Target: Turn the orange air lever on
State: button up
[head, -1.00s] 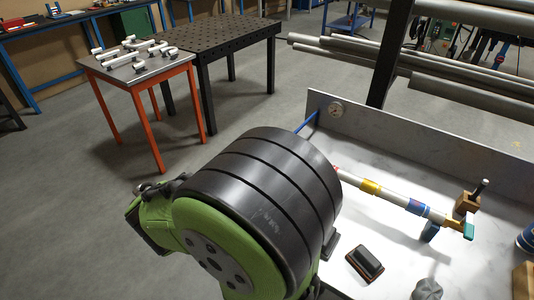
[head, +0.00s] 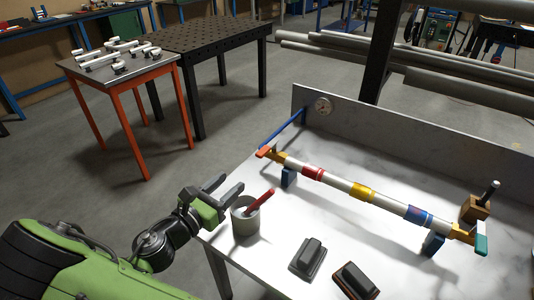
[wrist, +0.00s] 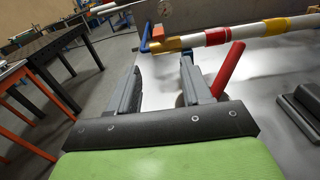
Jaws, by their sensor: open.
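A white pipe with red, yellow and blue bands (head: 338,182) runs across the bench on blue supports. The orange-red lever (head: 264,152) is at its left end, on a yellow fitting beside the blue hose (head: 283,128). In the wrist view the lever (wrist: 158,32) shows at top centre, beyond the fingertips. A teal lever (head: 481,245) is at the pipe's right end. My gripper (head: 229,188) is open and empty, left of and nearer than the orange lever, apart from it. In the wrist view my gripper's fingers (wrist: 160,75) are spread with nothing between them.
A grey cup (head: 245,222) holding a red rod (head: 261,199) stands close to the right of my gripper. Two dark blocks (head: 308,258) (head: 356,281) lie in front of the pipe. A gauge (head: 323,105) is on the back panel. A wooden block (head: 475,208) stands behind the right end.

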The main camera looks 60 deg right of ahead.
aim_at(258, 156)
jog(key=d+b, duration=0.1)
jog(key=d, duration=0.4)
jog(key=s+d, duration=0.1)
jog(key=d, duration=0.4)
jog(key=s+d+b, duration=0.1)
jog(key=d, duration=0.4)
jog(key=shift+s+r+b, duration=0.15)
jog(key=shift+r+b, duration=0.05)
jog(key=shift+b, duration=0.1)
grip_shut()
